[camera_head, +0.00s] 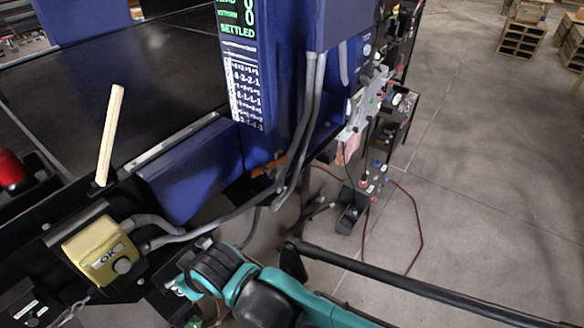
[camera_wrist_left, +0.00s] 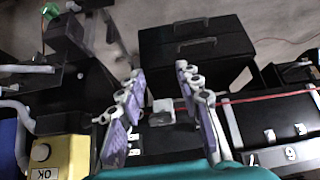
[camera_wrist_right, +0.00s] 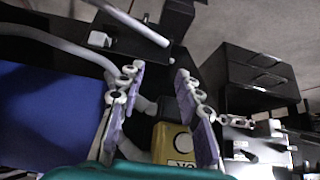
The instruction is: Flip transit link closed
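I cannot tell for certain which part is the transit link. A pale wooden bar (camera_head: 110,135) stands nearly upright, slightly tilted, at the left of the head view. A pale rod (camera_wrist_right: 130,20) lies slantwise beyond the fingers in the right wrist view. My left gripper (camera_wrist_left: 160,70) is open, with a small grey block (camera_wrist_left: 162,113) seen between its fingers, not clearly touched. My right gripper (camera_wrist_right: 160,72) is open and empty. The yellow OK box (camera_head: 97,252) shows below its fingers in the right wrist view (camera_wrist_right: 172,140).
A blue detector housing (camera_head: 275,85) with a screen stands beside the black conveyor belt (camera_head: 60,90). Grey cables (camera_head: 215,222) run to the OK box. A red button (camera_head: 10,168) is at the far left. Open floor (camera_head: 490,150) lies to the right.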

